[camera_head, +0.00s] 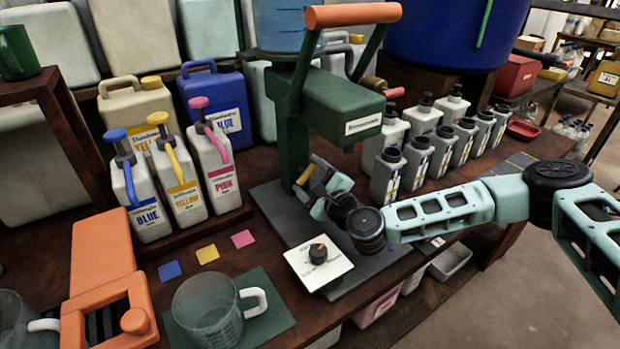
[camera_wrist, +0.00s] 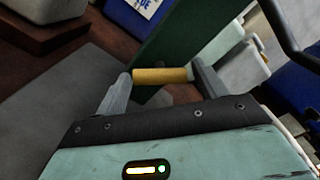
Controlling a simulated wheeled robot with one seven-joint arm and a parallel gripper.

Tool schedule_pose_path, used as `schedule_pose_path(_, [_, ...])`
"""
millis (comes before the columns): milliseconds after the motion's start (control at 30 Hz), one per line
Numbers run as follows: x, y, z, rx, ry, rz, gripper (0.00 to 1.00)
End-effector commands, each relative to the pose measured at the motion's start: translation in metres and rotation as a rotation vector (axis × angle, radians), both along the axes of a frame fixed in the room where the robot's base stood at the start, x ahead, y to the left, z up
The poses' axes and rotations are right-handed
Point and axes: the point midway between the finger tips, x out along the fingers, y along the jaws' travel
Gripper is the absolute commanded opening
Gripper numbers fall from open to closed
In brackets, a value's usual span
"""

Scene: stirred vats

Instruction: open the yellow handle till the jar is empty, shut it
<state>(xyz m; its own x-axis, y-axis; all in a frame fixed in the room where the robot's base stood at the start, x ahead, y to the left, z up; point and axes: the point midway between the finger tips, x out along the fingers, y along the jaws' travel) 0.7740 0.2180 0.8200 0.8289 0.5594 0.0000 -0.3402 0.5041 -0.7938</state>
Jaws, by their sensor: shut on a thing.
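The yellow handle (camera_head: 306,174) is low on the front of the green stirring machine (camera_head: 342,112). My gripper (camera_head: 318,182) is shut on it. In the wrist view the yellow handle (camera_wrist: 160,75) lies crosswise between my two fingers (camera_wrist: 158,88). A see-through jar with blue in it (camera_head: 283,28) sits at the top of the picture, behind the machine's orange-topped lever; its upper part is cut off, and I cannot tell its level. The handle's joint to the machine is partly hidden by my gripper.
A white dial box (camera_head: 318,262) stands close below my wrist. A clear measuring mug (camera_head: 209,312) is on a green mat, next to an orange device (camera_head: 105,285). Pump bottles (camera_head: 180,180) stand left, grey canisters (camera_head: 417,160) right. The front right floor is free.

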Motion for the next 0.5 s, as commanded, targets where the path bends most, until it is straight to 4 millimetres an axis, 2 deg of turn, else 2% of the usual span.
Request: schedule_pose_path(500, [-0.001,0.0011,0.0002,-0.366,-0.247,0.004,0.48])
